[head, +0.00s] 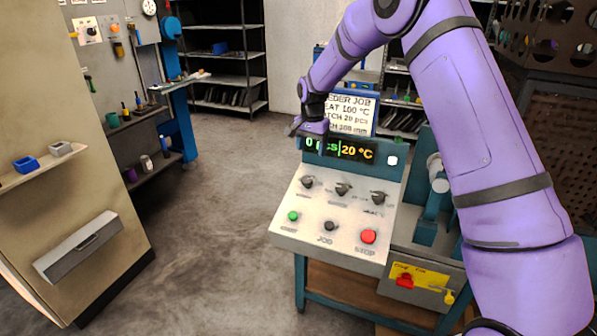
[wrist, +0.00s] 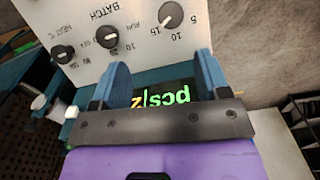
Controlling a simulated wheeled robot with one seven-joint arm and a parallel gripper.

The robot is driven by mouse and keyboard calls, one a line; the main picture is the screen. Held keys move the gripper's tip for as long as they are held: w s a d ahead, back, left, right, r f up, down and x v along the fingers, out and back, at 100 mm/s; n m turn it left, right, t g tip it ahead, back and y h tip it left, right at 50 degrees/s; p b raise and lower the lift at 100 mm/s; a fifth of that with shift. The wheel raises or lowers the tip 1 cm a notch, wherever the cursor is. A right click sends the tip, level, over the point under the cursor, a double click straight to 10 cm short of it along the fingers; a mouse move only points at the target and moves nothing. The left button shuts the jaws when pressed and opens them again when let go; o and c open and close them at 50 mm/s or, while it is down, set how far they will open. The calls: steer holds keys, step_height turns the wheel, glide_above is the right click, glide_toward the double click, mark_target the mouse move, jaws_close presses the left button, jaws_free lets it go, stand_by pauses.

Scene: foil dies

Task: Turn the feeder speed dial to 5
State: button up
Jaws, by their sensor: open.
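Three black dials sit in a row on the pale control panel (head: 285,219): a left dial (head: 307,182), a middle dial (head: 343,189) and a right dial (head: 378,198). The wrist view shows them upside down. There the right-hand dial (wrist: 170,14) has marks 5, 10 and 15; its light pointer seems to lie toward 15. Beside it are a middle dial (wrist: 106,37) and a heat dial (wrist: 63,54). I cannot read which is the feeder speed dial. My gripper (head: 318,142) is open and empty, in front of the display above the dials; its blue fingers (wrist: 160,74) touch no dial.
The display (head: 357,151) reads 20 °C; my gripper hides part of it. A job sign (head: 350,110) stands behind. Green (head: 293,216), black (head: 329,226) and red (head: 368,237) buttons lie below the dials. A yellow-plated red switch (head: 405,281) sits lower right. Floor at left is clear.

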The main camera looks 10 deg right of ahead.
mark_target(307, 178)
steer(key=f, duration=0.4)
steer(key=w+f, duration=0.1)
steer(key=f, duration=0.3)
steer(key=w+f, duration=0.1)
steer(key=f, duration=0.3)
steer(key=shift+a+f, duration=0.35)
steer(key=shift+f, duration=0.05)
steer(key=c, duration=0.9)
